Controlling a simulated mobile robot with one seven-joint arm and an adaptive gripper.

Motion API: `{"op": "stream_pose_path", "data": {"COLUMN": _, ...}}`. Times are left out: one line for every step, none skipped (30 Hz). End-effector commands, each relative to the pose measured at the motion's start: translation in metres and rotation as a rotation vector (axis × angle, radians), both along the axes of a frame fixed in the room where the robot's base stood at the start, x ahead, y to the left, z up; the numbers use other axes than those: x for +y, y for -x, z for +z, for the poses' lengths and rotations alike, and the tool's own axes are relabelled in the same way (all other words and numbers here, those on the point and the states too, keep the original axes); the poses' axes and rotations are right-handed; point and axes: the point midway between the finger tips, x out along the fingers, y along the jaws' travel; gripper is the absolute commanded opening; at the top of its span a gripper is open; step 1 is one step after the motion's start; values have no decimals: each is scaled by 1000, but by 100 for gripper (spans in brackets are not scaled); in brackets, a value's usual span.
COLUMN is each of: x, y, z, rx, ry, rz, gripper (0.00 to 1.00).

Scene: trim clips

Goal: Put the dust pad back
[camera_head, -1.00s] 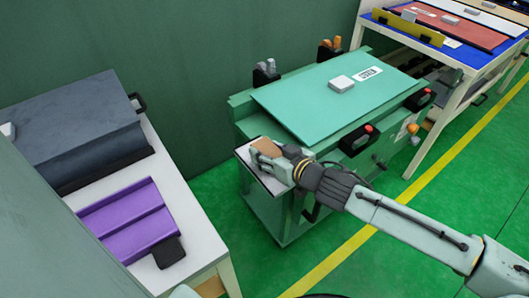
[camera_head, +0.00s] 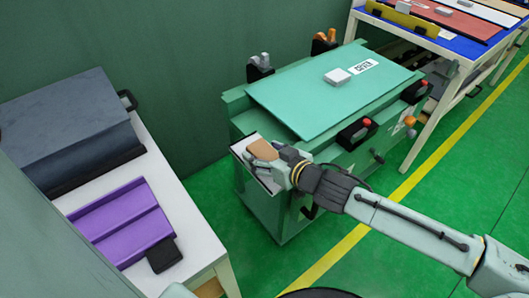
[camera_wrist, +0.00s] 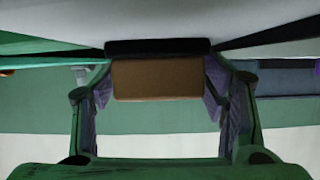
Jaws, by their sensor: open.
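A brown pad (camera_head: 262,149) is at the white-topped end shelf (camera_head: 240,146) of the green cart. In the wrist view the brown pad (camera_wrist: 156,79) lies between the two fingers, with a black strip along its upper edge. A small gap shows beside it, so the jaws are not closed on it. My gripper (camera_head: 266,168) is open at the shelf, its fingers beside the pad; it also shows in the wrist view (camera_wrist: 160,98). The fingers hide part of the shelf, and I cannot tell whether the pad touches it.
The cart carries a green panel (camera_head: 315,95) with a light block (camera_head: 338,76) on it. Clamps with red knobs (camera_head: 357,132) line its near edge. A white table (camera_head: 195,245) at left holds a purple trim piece (camera_head: 120,222) and a black block (camera_head: 164,255). Green floor lies between.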

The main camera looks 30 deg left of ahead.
Motion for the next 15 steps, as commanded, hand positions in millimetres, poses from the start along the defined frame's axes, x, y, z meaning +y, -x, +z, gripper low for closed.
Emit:
{"op": "stream_pose_path", "data": {"x": 0, "y": 0, "z": 0, "rx": 0, "ry": 0, "rz": 0, "gripper": 67}}
{"op": "stream_pose_path", "data": {"x": 0, "y": 0, "z": 0, "rx": 0, "ry": 0, "rz": 0, "gripper": 67}}
{"op": "stream_pose_path", "data": {"x": 0, "y": 0, "z": 0, "rx": 0, "ry": 0, "rz": 0, "gripper": 67}}
{"op": "stream_pose_path", "data": {"x": 0, "y": 0, "z": 0, "rx": 0, "ry": 0, "rz": 0, "gripper": 67}}
{"op": "stream_pose_path", "data": {"x": 0, "y": 0, "z": 0, "rx": 0, "ry": 0, "rz": 0, "gripper": 67}}
{"op": "stream_pose_path", "data": {"x": 0, "y": 0, "z": 0, "rx": 0, "ry": 0, "rz": 0, "gripper": 67}}
{"op": "stream_pose_path", "data": {"x": 0, "y": 0, "z": 1, "rx": 0, "ry": 0, "rz": 0, "gripper": 67}}
{"op": "stream_pose_path", "data": {"x": 0, "y": 0, "z": 2, "rx": -1, "ry": 0, "rz": 0, "gripper": 67}}
{"op": "stream_pose_path", "data": {"x": 0, "y": 0, "z": 4, "rx": -1, "ry": 0, "rz": 0, "gripper": 67}}
{"op": "stream_pose_path", "data": {"x": 0, "y": 0, "z": 6, "rx": -2, "ry": 1, "rz": 1, "gripper": 67}}
{"op": "stream_pose_path", "data": {"x": -4, "y": 0, "z": 5, "rx": -2, "ry": 2, "rz": -1, "gripper": 67}}
{"op": "stream_pose_path", "data": {"x": -8, "y": 1, "z": 6, "rx": -3, "ry": 2, "rz": -2, "gripper": 67}}
{"op": "stream_pose_path", "data": {"x": -12, "y": 3, "z": 8, "rx": -2, "ry": 2, "rz": -2, "gripper": 67}}
{"op": "stream_pose_path", "data": {"x": -17, "y": 4, "z": 9, "rx": -3, "ry": 2, "rz": -4, "gripper": 67}}
{"op": "stream_pose_path", "data": {"x": -24, "y": 7, "z": 12, "rx": -3, "ry": 3, "rz": -4, "gripper": 67}}
